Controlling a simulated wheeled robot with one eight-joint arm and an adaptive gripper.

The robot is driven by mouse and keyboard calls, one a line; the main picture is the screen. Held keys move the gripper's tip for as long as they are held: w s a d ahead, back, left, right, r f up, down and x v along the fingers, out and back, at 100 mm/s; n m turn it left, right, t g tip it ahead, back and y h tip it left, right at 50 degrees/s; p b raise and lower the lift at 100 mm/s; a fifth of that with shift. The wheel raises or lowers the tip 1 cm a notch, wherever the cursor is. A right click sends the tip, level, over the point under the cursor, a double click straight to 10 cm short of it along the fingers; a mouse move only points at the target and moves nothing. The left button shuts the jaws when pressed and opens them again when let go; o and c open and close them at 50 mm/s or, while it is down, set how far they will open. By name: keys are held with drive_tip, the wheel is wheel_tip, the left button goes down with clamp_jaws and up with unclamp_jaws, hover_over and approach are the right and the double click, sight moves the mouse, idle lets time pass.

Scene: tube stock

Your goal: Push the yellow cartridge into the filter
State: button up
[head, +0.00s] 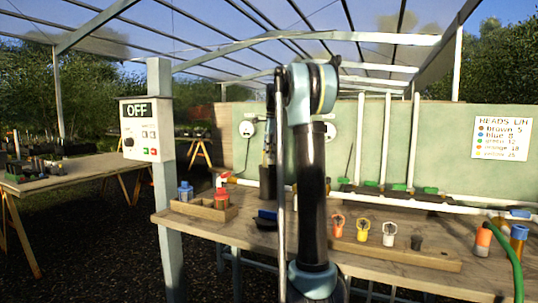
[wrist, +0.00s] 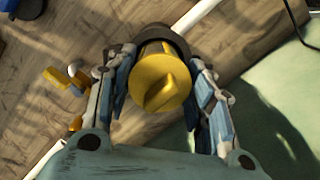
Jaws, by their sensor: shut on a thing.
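The yellow cartridge (wrist: 155,72) is between the fingers of my gripper (wrist: 158,84) in the wrist view, with a raised fin across its near end. My gripper is shut on it. Beyond the cartridge, a dark round rim (wrist: 176,42) shows around part of it and looks like the filter. How deep the cartridge sits in it cannot be told. In the head view a dark upright cylinder (head: 267,182), likely the filter, stands on the bench below my gripper (head: 269,150), partly behind my arm. The cartridge cannot be made out there.
A white pipe (wrist: 194,17) runs along the wooden bench (head: 360,257) on both sides of the filter. A yellow-handled fitting (wrist: 64,80) lies left of my gripper. A wooden tray (head: 200,208), a rack of coloured pieces (head: 405,252) and a green hose (head: 508,255) occupy the bench. The switch box (head: 140,128) reads OFF.

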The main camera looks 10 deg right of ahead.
sight(269, 162)
drive_tip(key=shift+s+f, duration=0.1)
drive_tip(key=shift+f, duration=1.85)
idle(0.9)
drive_tip(key=shift+c, duration=0.4)
drive_tip(key=shift+s+f, duration=0.2)
drive_tip(key=shift+s, duration=0.05)
drive_tip(key=c, duration=0.4)
drive_tip(key=shift+s, duration=0.1)
drive_tip(key=shift+o, duration=1.1)
drive_tip(key=shift+s+f, duration=0.2)
drive_tip(key=o, duration=0.4)
drive_tip(key=shift+w+f, duration=0.35)
drive_tip(key=shift+f, duration=0.35)
drive_tip(key=shift+w+f, duration=0.35)
drive_tip(key=shift+f, duration=0.05)
clamp_jaws()
drive_tip(key=shift+w+f, duration=0.2)
drive_tip(key=shift+s, duration=0.2)
